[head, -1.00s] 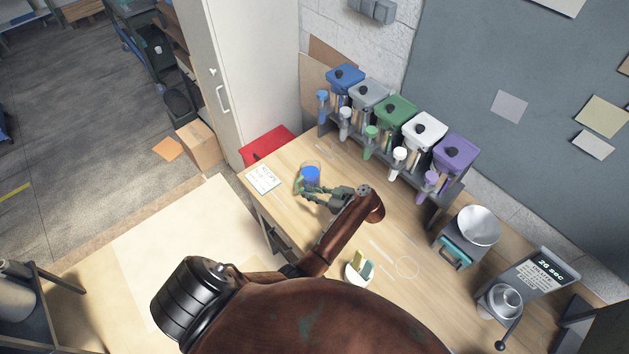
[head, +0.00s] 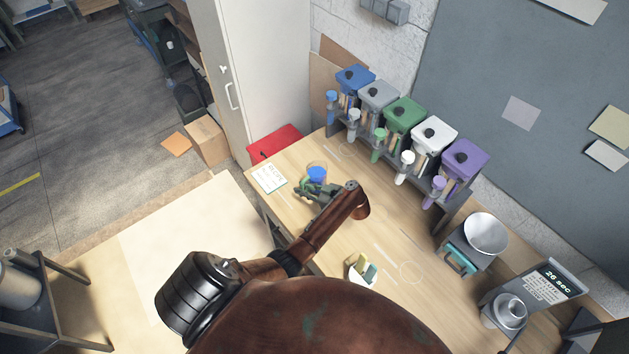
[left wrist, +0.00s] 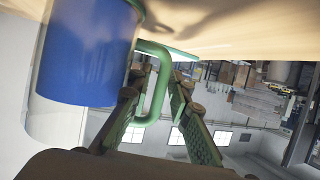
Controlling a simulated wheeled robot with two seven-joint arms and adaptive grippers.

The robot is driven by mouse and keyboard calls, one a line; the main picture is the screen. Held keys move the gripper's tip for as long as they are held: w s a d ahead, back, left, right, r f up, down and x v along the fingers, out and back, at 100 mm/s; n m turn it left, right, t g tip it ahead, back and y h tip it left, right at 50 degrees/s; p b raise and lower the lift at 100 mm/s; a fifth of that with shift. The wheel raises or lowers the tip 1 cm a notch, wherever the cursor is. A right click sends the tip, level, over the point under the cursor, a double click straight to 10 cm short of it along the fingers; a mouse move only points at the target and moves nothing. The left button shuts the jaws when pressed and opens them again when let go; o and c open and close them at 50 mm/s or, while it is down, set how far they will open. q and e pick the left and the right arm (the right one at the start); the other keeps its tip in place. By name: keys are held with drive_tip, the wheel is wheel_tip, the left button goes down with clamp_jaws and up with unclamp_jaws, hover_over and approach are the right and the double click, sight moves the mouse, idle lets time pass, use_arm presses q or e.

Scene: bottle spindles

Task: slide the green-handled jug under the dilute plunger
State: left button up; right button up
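The jug (head: 317,174), a clear vessel with blue contents, stands near the left end of the wooden table. In the left wrist view the blue jug (left wrist: 85,50) fills the upper left, with its green handle (left wrist: 160,85) beside it. My left gripper (head: 312,190) is at the jug's near side. Its fingers (left wrist: 160,100) stand apart on either side of the handle, with visible gap, so it looks open. Several plungers stand before the coloured-lid dispensers (head: 405,113): blue, grey, green, white and purple. I cannot read which is dilute. My right gripper is not in view.
A recipe card (head: 269,177) lies left of the jug. A white bowl of coloured pieces (head: 362,268) sits near the front edge. The tabletop between jug and dispensers is clear.

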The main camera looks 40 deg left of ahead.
use_arm(q)
drive_tip(key=shift+c, duration=0.4)
clamp_jaws()
